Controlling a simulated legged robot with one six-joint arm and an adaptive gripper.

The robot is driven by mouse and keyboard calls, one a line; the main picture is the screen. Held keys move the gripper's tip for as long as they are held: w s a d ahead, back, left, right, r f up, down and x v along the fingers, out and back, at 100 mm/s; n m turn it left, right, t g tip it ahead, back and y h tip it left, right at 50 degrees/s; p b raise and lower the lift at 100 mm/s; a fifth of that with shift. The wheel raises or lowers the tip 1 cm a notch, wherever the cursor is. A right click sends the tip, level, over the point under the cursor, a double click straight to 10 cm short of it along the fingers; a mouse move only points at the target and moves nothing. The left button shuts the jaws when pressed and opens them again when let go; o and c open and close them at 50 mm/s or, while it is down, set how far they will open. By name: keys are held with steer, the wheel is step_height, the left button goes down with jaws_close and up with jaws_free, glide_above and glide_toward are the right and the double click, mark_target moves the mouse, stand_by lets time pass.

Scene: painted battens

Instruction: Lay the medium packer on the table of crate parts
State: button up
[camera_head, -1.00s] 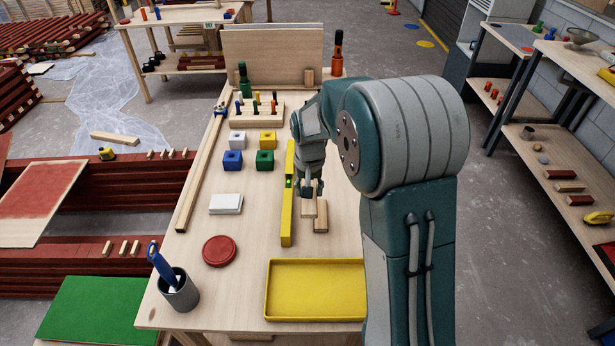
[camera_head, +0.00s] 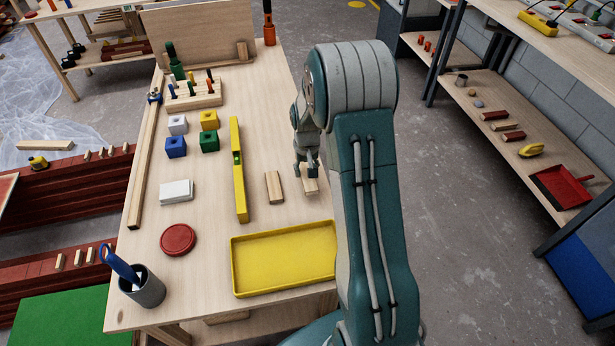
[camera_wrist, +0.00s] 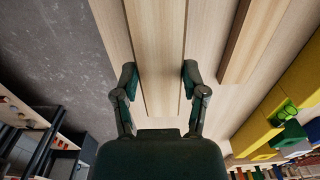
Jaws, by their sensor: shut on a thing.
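My gripper (camera_head: 307,168) is shut on a pale wooden block (camera_head: 309,184), which I take to be the medium packer. It is near the right edge of the workbench (camera_head: 215,265). In the wrist view, the held block (camera_wrist: 158,50) runs between the two fingers (camera_wrist: 160,80). A second pale block (camera_head: 274,187) lies on the bench to the left of the held one; it also shows in the wrist view (camera_wrist: 253,40). I cannot tell which surface is the table of crate parts.
On the bench are a yellow level (camera_head: 239,180), yellow tray (camera_head: 285,262), red disc (camera_head: 178,240), coloured cubes and a peg rack. Shelving (camera_head: 480,125) with red-brown blocks stands right across the grey floor. Red battens (camera_head: 70,210) lie left.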

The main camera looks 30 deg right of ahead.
steer(key=shift+d+f, duration=0.15)
steer(key=shift+f, duration=0.75)
steer(key=shift+d+f, duration=0.1)
steer(key=shift+f, duration=0.75)
steer(key=o, duration=1)
steer(key=shift+o, duration=0.2)
